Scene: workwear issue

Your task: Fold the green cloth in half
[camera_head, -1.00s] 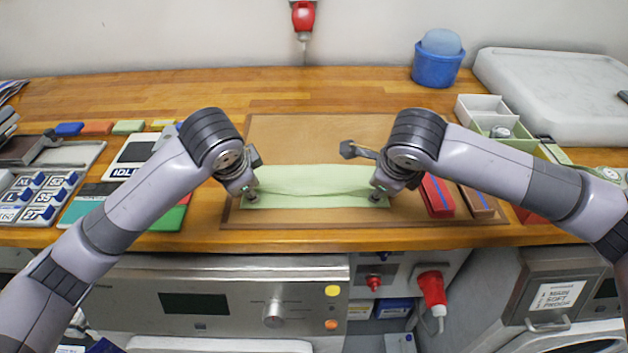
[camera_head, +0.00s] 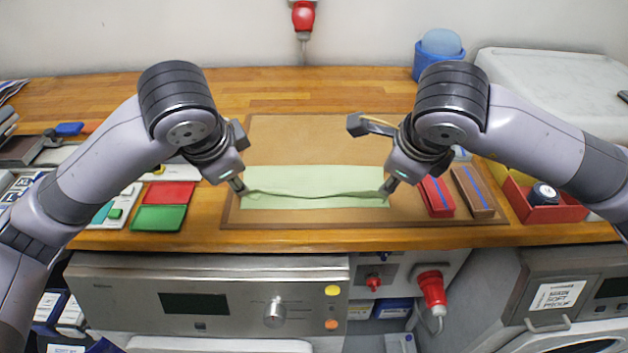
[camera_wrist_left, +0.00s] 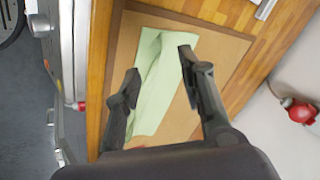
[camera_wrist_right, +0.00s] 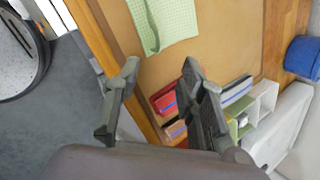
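The green cloth (camera_head: 315,180) lies on a brown mat (camera_head: 310,140) as a wide strip. A wavy raised edge or crease runs along it near its front side, with a narrow band of cloth in front. My left gripper (camera_head: 240,187) is at the cloth's left end. In the left wrist view its fingers (camera_wrist_left: 157,78) are apart with nothing between them, above the cloth (camera_wrist_left: 157,90). My right gripper (camera_head: 387,188) is at the right end. In the right wrist view its fingers (camera_wrist_right: 160,75) are apart and empty, and the cloth (camera_wrist_right: 165,20) lies beyond them.
A red block (camera_head: 436,196) and a brown block (camera_head: 473,192) lie on the mat right of the cloth. A red box (camera_head: 545,210) stands farther right. Red (camera_head: 168,193) and green (camera_head: 158,218) pads lie left of the mat. The mat behind the cloth is clear.

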